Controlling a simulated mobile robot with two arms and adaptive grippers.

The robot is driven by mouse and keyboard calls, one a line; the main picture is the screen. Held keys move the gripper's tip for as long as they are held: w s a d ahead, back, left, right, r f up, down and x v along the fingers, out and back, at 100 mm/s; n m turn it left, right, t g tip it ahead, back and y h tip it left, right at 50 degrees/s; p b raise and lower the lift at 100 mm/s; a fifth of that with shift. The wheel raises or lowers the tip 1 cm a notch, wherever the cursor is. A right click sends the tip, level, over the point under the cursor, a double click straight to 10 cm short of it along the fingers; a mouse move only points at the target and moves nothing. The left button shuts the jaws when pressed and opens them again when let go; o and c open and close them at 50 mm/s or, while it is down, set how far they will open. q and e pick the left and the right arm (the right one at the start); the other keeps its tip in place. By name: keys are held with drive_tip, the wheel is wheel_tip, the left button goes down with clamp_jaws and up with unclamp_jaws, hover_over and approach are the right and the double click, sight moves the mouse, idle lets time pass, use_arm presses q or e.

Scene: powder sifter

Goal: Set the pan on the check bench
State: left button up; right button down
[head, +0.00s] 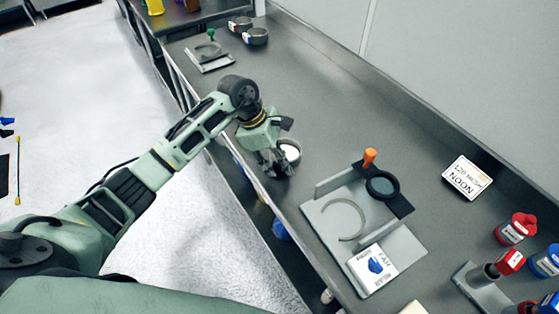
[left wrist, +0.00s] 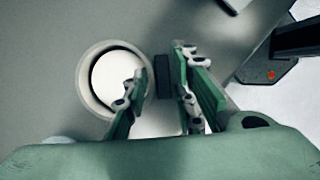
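The pan (head: 291,150) is a small round grey dish with white powder inside, standing on the long grey bench (head: 330,110) near its front edge. It also shows in the left wrist view (left wrist: 84,82), with a dark tab (left wrist: 162,78) on its right side. My left gripper (head: 275,170) is down at the pan and partly covers it in the head view. In the left wrist view the fingers (left wrist: 160,80) are apart, one on each side of the tab, and the left finger overlaps the pan's rim. I cannot make out which bench part is the check bench. My right gripper is out of view.
A sifter fixture (head: 408,248) with a dark ring and orange knob stands right of the pan. Red- and blue-capped jars (head: 515,228) and a sign (head: 467,177) are at the right. A small plate stand (head: 209,57) and two ring dishes (head: 255,36) are at the far end.

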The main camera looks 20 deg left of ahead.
use_arm(q)
drive_tip(key=shift+o, duration=0.9)
drive_tip(key=shift+r, duration=0.1)
drive_tip(key=shift+a+r, duration=0.1)
drive_tip(key=shift+r, duration=0.1)
drive_tip(key=b+v, duration=0.2)
drive_tip(key=v, duration=0.9)
drive_tip(key=shift+r+b, duration=0.3)
drive_tip(key=shift+a, duration=0.1)
